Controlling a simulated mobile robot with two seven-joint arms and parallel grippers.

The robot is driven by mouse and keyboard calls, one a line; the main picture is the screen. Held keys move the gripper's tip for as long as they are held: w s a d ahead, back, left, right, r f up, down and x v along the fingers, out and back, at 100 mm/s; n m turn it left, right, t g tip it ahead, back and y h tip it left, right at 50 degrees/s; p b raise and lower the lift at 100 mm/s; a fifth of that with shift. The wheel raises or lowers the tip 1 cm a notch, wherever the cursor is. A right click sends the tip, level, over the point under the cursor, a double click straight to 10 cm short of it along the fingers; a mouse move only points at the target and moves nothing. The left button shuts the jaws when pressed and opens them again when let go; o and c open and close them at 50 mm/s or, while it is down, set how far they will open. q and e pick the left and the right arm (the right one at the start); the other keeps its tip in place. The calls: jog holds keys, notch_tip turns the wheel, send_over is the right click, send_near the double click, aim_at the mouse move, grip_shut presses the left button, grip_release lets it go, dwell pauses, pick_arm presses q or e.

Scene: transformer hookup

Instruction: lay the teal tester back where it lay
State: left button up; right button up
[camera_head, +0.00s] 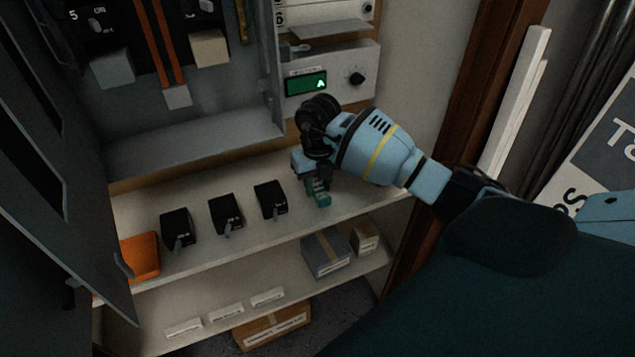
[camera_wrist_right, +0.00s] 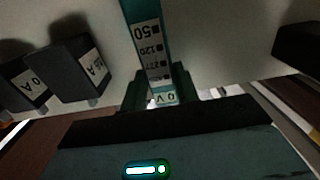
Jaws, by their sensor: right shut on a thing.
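The teal tester (camera_head: 322,199) is in my right gripper (camera_head: 317,180), low over the right end of the upper white shelf (camera_head: 350,200). In the right wrist view the tester (camera_wrist_right: 150,50) runs up between the fingers (camera_wrist_right: 158,92), with its white scale of printed numbers facing the camera. The right gripper is shut on it. I cannot tell whether the tester touches the shelf. My left gripper is not in view.
Three black labelled boxes (camera_head: 226,213) stand in a row left of the tester, with an orange bin (camera_head: 140,257) at the shelf's left end. Above are an open grey cabinet (camera_head: 190,135) and a panel with a green display (camera_head: 306,84). The lower shelf holds a grey box (camera_head: 326,254).

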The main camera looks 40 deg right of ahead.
jog(key=shift+f, duration=0.65)
dwell(0.3)
jog(key=o, duration=1.1)
jog(key=shift+c, duration=0.2)
notch_tip(320, 180, up, 8)
jog(key=shift+f, duration=0.1)
